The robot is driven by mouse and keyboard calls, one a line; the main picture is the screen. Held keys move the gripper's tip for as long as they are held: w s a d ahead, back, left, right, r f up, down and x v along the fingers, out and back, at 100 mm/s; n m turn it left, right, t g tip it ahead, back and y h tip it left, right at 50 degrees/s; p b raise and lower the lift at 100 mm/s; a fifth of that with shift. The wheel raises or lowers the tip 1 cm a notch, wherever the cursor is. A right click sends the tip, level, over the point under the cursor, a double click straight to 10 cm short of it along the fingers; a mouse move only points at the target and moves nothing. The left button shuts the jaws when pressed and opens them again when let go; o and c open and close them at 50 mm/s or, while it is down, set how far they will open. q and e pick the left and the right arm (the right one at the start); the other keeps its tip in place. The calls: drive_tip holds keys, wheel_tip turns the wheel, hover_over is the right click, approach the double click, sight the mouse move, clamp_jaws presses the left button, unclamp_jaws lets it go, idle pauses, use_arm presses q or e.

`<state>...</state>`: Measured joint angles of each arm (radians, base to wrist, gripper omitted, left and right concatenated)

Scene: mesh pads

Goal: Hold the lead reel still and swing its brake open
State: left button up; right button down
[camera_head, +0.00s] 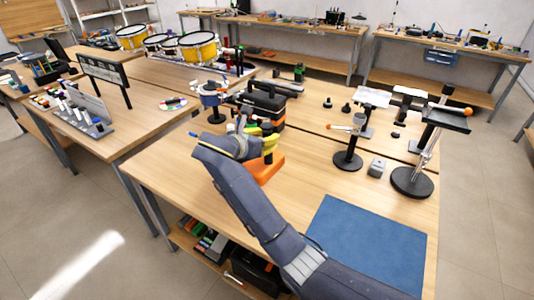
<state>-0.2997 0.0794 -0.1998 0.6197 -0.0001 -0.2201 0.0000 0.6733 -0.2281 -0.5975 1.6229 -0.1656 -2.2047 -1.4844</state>
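An orange base (264,168) with a dark post and a yellow lever-like part (270,143) stands on the table, left of its middle. It may be the lead reel with its brake, but I cannot tell for sure. One arm, which I take for my right, comes in from the bottom right and bends at the wrist beside this stand. My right gripper (246,126) is at the stand's left side. The wrist hides part of the stand, and finger opening and contact are too small to tell. My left gripper is not in view.
Behind the stand are a black case (265,103) and a blue device (210,97) on a dark foot. To the right are a black post stand (348,158), a small grey box (377,167) and a tall round-based stand (412,181). A blue mat (372,240) lies clear at front right.

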sight(268, 125)
wheel_tip(268, 125, up, 5)
drive_tip(key=shift+w+a+f, duration=0.1)
drive_tip(key=shift+a+f, duration=0.1)
drive_tip(key=shift+f, duration=3.85)
drive_tip(key=shift+w+a+f, duration=0.1)
drive_tip(key=shift+a+f, duration=0.05)
drive_tip(key=shift+f, duration=4)
drive_tip(key=shift+s+f, duration=0.1)
drive_tip(key=shift+f, duration=1.25)
drive_tip(key=c, duration=1.8)
unclamp_jaws()
drive_tip(key=shift+f, duration=0.1)
clamp_jaws()
drive_tip(key=shift+f, duration=0.15)
